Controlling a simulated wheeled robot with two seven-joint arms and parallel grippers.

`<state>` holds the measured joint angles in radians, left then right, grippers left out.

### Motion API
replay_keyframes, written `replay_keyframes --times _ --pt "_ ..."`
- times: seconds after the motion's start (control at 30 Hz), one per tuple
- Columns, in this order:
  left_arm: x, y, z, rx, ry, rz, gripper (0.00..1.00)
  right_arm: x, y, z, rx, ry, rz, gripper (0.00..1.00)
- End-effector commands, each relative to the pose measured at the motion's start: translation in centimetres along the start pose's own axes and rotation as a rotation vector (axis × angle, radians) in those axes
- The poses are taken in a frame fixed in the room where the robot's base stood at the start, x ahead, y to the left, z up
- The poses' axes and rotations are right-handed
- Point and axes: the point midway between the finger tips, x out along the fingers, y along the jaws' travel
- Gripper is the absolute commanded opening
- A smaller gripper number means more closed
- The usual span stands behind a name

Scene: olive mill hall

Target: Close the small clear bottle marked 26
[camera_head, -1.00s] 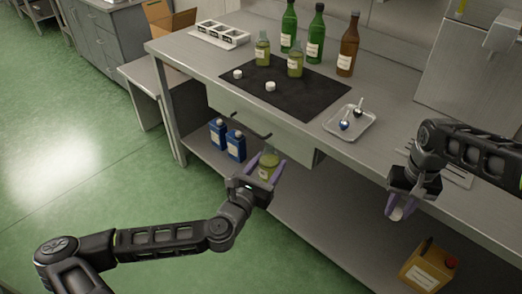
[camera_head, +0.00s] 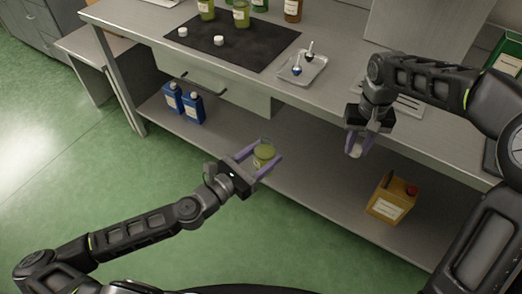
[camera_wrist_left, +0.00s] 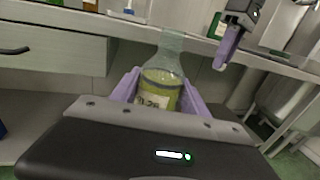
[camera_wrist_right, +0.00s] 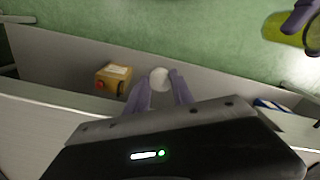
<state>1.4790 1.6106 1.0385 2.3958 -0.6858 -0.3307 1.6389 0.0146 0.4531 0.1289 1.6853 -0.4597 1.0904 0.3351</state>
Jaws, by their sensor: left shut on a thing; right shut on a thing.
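My left gripper (camera_head: 268,152) is shut on a small clear bottle (camera_head: 263,157) of yellow-green liquid, held in the air in front of the bench. In the left wrist view the bottle (camera_wrist_left: 161,88) stands roughly upright with a bare, open neck; its label is partly hidden and the number is hard to read. My right gripper (camera_head: 359,149) is shut on a white cap (camera_wrist_right: 159,79), pointing down, to the right of the bottle and apart from it. The bottle also shows at the top right of the right wrist view (camera_wrist_right: 287,29).
Two similar bottles (camera_head: 241,14) and two white caps (camera_head: 219,40) are on the dark mat (camera_head: 262,45). A tray (camera_head: 303,70) with two small tools lies right of it. The floor in front is clear.

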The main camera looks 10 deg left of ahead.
Motion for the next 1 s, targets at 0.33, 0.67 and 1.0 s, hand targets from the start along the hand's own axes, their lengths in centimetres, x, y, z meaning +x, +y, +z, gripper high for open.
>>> replay_keyframes --times 0.33,0.67,1.0 --pt "0.0 0.0 0.1 0.0 -0.001 0.001 0.0 -0.4 -1.1 -0.1 -0.024 0.001 -0.001 0.0" --pt "0.0 0.0 0.1 0.0 -0.001 0.001 0.0 -2.2 -9.9 -0.5 -0.19 0.003 0.001 0.0" --pt "0.0 0.0 0.1 0.0 -0.001 0.001 0.0 -7.4 -20.8 0.5 -0.232 0.005 0.001 0.0"
